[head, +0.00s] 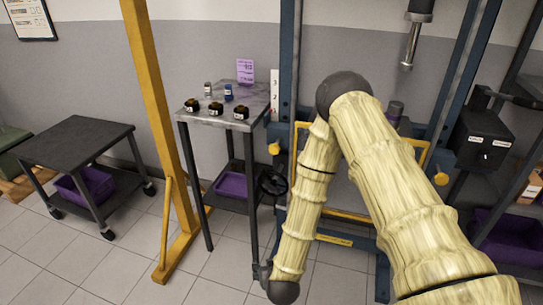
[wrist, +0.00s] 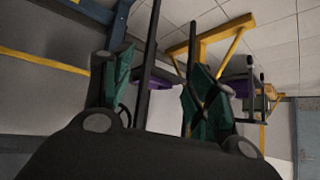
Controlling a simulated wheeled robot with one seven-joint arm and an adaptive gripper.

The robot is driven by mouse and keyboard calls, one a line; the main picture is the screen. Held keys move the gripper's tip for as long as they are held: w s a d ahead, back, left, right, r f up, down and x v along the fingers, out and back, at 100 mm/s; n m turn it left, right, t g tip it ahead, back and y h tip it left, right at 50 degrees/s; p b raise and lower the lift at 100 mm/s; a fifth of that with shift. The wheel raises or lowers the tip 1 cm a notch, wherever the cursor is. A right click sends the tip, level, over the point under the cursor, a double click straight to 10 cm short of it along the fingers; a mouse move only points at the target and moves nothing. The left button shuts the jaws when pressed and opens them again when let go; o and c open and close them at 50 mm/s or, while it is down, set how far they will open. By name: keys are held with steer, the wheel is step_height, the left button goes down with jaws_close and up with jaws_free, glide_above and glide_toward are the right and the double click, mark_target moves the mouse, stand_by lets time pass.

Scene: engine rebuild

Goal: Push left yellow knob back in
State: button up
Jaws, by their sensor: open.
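The left yellow knob (head: 274,148) shows in the head view on the left side of the blue press frame (head: 290,65). It stands out from the post; how far, I cannot tell. A second yellow knob (head: 447,155) is on the frame's right side. I cannot make out either knob in the wrist view. My gripper shows in the wrist view (wrist: 160,95), its two green-padded fingers spread wide with nothing held between them. In the head view my arm bends down in front of the press, its far end low, below the left knob; the fingers are not clear there.
A small grey table (head: 226,115) with jars and dark parts stands left of the press, with a handwheel (head: 273,181) beside it. A yellow post (head: 158,110) rises nearer the left. A dark cart (head: 75,142) stands far left. Floor between cart and post is clear.

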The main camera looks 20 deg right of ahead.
steer(key=w+r+m+t+h+b, duration=0.1)
steer(key=w+r+t, duration=0.1)
steer(key=w+r, duration=0.35)
steer(key=w+r+m+t+h+b, duration=0.1)
steer(key=w+r+t+h, duration=0.15)
steer(key=w, duration=0.65)
steer(key=m+t+h+b, duration=0.1)
steer(key=m+h+b, duration=0.1)
steer(key=m+h, duration=0.35)
glide_toward(273, 151)
steer(key=shift+h, duration=0.4)
steer(key=x, duration=1)
steer(key=shift+w+d+f, duration=0.15)
steer(key=shift+w, duration=0.2)
steer(key=shift+c, duration=0.3)
